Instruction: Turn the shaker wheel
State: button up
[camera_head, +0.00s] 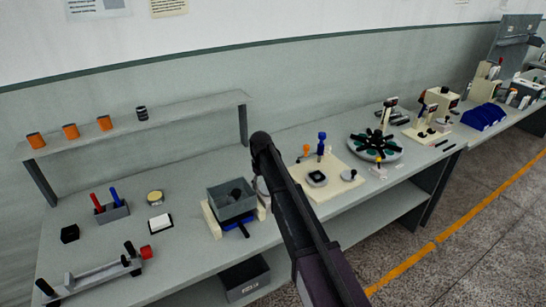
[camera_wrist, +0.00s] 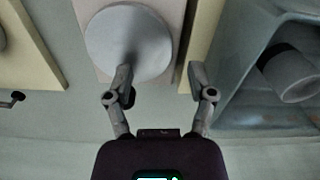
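The shaker shows in the head view as a dark grey open bin (camera_head: 232,208) on a cream base with a blue part under it. A pale disc, which looks like the shaker wheel (camera_head: 262,187), is beside the bin's right and partly hidden by my arm. In the wrist view a round light-grey wheel (camera_wrist: 128,38) fills the upper middle, and the bin (camera_wrist: 235,95) is at the right. My gripper (camera_wrist: 159,72) is open and empty. Its left fingertip overlaps the wheel's lower edge; I cannot tell whether it touches. The right fingertip is between wheel and bin.
A cream board (camera_head: 330,176) with a blue-topped post stands right of my arm. A round rack (camera_head: 375,148) is further right. A red and blue holder (camera_head: 112,212) and a rail fixture (camera_head: 95,280) are at the left. A shelf (camera_head: 180,120) runs behind.

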jog(key=n, duration=0.3)
jog(key=s+n, duration=0.1)
jog(key=n, duration=0.1)
jog(key=shift+d, duration=0.4)
jog(key=n, duration=0.3)
jog(key=d+n, duration=0.1)
jog(key=shift+s+n, duration=0.3)
jog(key=n, duration=0.2)
jog(key=d+n, duration=0.1)
jog(key=n, duration=0.1)
jog(key=shift+s+d+n, duration=0.1)
jog(key=shift+n, duration=0.3)
jog(key=n, duration=0.2)
jog(key=d+n, duration=0.1)
jog(key=n, duration=0.2)
jog(key=shift+w+d, duration=0.15)
jog(key=shift+w, duration=0.05)
jog(key=shift+r+p, duration=0.35)
notch_tip(320, 180, up, 13)
jog(key=p, duration=1.3)
jog(key=shift+d, duration=0.1)
